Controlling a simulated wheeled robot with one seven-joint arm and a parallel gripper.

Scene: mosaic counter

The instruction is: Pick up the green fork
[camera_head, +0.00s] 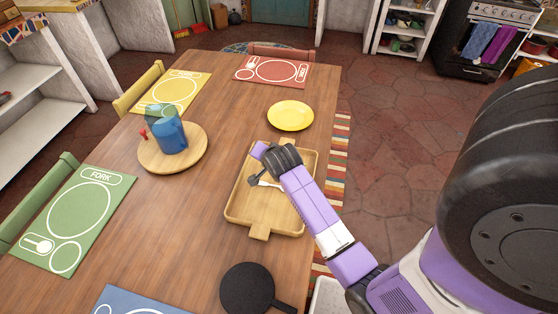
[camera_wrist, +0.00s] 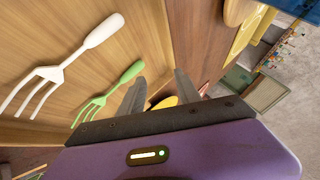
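The green fork (camera_wrist: 108,97) shows in the wrist view on a wooden surface, apparently inside the wooden tray (camera_head: 240,212). Its handle points up and right, and its tines point down and left. My gripper (camera_wrist: 158,92) is open, with its two dark fingers apart. The fork lies just left of the left finger, not between the fingers. A white fork (camera_wrist: 65,68) lies further left, roughly parallel to the green one. In the head view my gripper is over the tray, and I cannot make out the green fork there; my arm covers part of the tray.
A round board (camera_head: 200,160) with a blue pitcher (camera_head: 170,138) stands left of the tray. A yellow plate (camera_head: 290,115) lies behind it and a black pan (camera_head: 247,287) in front. Green (camera_head: 65,240), yellow (camera_head: 170,98) and red (camera_head: 262,76) placemats lie around the wooden table.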

